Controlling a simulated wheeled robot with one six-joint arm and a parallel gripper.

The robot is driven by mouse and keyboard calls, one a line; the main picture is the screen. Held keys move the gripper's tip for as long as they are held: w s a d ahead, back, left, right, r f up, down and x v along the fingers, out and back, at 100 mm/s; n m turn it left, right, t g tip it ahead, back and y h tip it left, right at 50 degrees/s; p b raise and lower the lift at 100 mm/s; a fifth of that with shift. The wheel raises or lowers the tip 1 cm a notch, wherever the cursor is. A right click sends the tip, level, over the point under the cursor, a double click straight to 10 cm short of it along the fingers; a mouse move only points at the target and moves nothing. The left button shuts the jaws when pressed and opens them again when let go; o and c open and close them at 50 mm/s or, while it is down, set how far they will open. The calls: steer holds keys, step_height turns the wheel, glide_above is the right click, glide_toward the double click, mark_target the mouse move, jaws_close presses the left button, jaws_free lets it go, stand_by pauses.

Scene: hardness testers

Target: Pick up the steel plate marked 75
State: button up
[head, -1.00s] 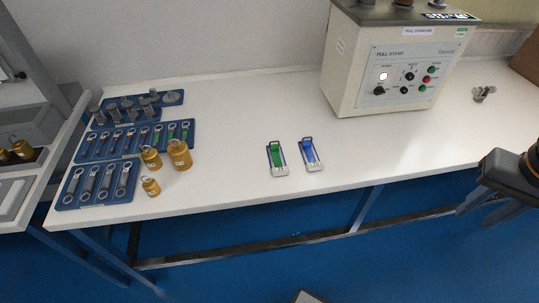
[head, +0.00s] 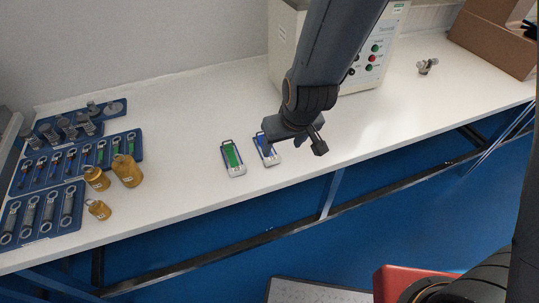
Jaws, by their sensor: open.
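I cannot make out a steel plate marked 75; no such number is legible. Two small flat metal-framed pieces lie side by side near the bench's front edge, one with a green insert (head: 231,155) and one with a blue insert (head: 270,157). My gripper (head: 295,146) is open, with nothing seen between its fingers. In the picture it overlaps the upper right part of the blue piece; its height above the bench is hard to tell.
A small metal part (head: 428,66) and cardboard boxes (head: 490,42) are at right. White bench (head: 190,110) is clear mid-left.

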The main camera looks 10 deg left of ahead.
mark_target(272, 157)
steer(key=f, duration=0.1)
steer(key=a, duration=0.1)
steer(key=f, duration=0.1)
steer(key=shift+w+a+f, duration=0.15)
steer(key=shift+w+f, duration=0.2)
steer(key=shift+s+a+p+x, duration=0.15)
steer(key=shift+p+x, duration=0.1)
steer(key=shift+x, duration=0.7)
steer(key=shift+s+a+p+x, duration=0.1)
steer(key=shift+a+p+x, duration=0.1)
steer(key=shift+x, duration=0.75)
steer(key=shift+w+a+f, duration=0.1)
steer(key=shift+w+f, duration=0.2)
steer(key=shift+f, duration=0.35)
steer(key=c, duration=1.3)
